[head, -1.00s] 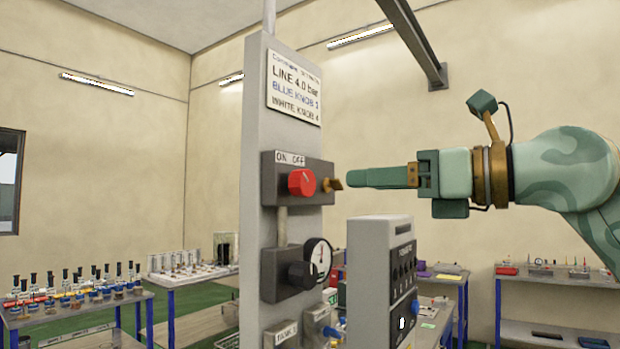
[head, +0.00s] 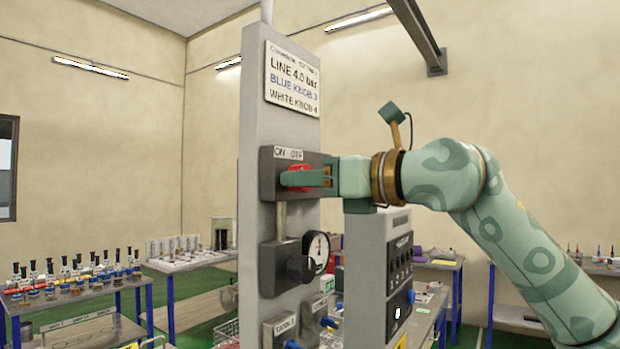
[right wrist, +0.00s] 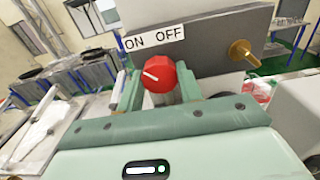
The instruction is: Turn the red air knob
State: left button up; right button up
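The red air knob (right wrist: 160,76) sits on a dark grey block (head: 266,180) under an "ON OFF" label (head: 289,153). Its white mark points to the upper left in the right wrist view, toward the "ON" side. My right gripper (head: 305,178) is at the knob, coming in from the right, and one finger hides the middle of the knob in the head view. In the right wrist view its two fingers (right wrist: 160,88) stand on either side of the knob. They look open around it; firm contact is not visible. My left gripper is out of view.
Below on the grey column (head: 250,110) are a pressure gauge (head: 317,250) and a black knob (head: 300,270). A grey switch box (head: 372,270) stands close under my right arm.

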jog(key=shift+m, duration=0.3)
jog(key=m+b, duration=0.1)
jog(key=m, duration=0.2)
jog(key=shift+m, duration=0.3)
jog(key=m+b, duration=0.1)
jog(key=m, duration=0.3)
jog(key=shift+m+b, duration=0.3)
jog(key=shift+b, duration=0.05)
jog(key=m+b, duration=0.1)
jog(key=m, duration=0.3)
jog(key=shift+r+m+b, duration=0.1)
jog(key=shift+m+b, duration=0.45)
jog(key=shift+m, duration=1.95)
jog(key=o, duration=1)
